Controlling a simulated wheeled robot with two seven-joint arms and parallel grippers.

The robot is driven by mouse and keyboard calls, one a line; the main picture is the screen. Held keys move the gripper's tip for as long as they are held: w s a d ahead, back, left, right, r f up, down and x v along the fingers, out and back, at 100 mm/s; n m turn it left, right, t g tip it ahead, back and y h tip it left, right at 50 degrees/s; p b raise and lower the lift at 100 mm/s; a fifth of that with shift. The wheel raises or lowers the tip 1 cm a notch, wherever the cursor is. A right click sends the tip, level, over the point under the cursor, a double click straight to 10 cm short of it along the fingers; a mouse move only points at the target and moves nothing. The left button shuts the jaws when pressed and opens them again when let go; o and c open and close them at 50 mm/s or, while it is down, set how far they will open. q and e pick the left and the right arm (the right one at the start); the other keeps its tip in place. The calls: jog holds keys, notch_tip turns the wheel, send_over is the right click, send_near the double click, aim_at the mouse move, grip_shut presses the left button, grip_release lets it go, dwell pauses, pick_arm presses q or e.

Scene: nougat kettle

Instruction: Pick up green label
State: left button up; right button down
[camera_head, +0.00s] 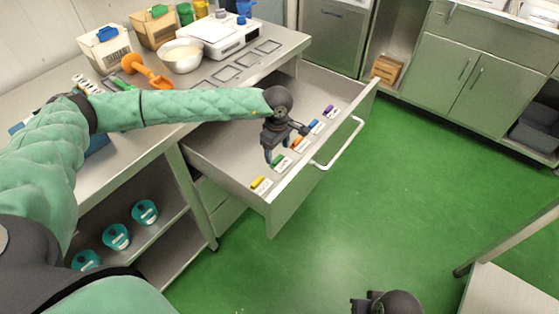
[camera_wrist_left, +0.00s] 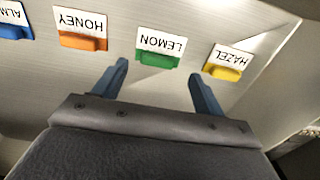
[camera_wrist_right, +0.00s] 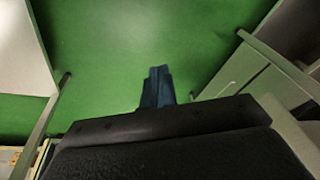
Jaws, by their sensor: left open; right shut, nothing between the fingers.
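The green label (camera_wrist_left: 158,61) has a green tab and a white card reading LEMON. It lies flat in the open drawer, and in the head view (camera_head: 279,162) it is close beside my left gripper. My left gripper (camera_head: 275,158) points down into the drawer. In the left wrist view its fingers (camera_wrist_left: 158,85) are spread apart with nothing between them, and the green label shows just beyond the gap between the tips. My right gripper (camera_wrist_right: 157,85) is closed and empty above the green floor, away from the drawer.
In the drawer (camera_head: 225,150), an orange HONEY label (camera_wrist_left: 84,42) and a yellow HAZEL label (camera_wrist_left: 226,72) flank the green one. A blue label (camera_head: 315,126) and a purple label (camera_head: 330,111) lie further along. The drawer handle (camera_head: 340,145) sticks out in front. A bowl (camera_head: 182,56) stands on the counter.

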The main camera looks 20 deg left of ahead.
aim_at(278, 159)
pick_arm(q)
jog(key=shift+w+f+p, duration=0.2)
jog(key=shift+f+p, duration=0.35)
jog(key=shift+f, duration=1.4)
jog(key=c, duration=1.1)
jog(key=shift+o, duration=0.2)
jog(key=shift+r, duration=0.15)
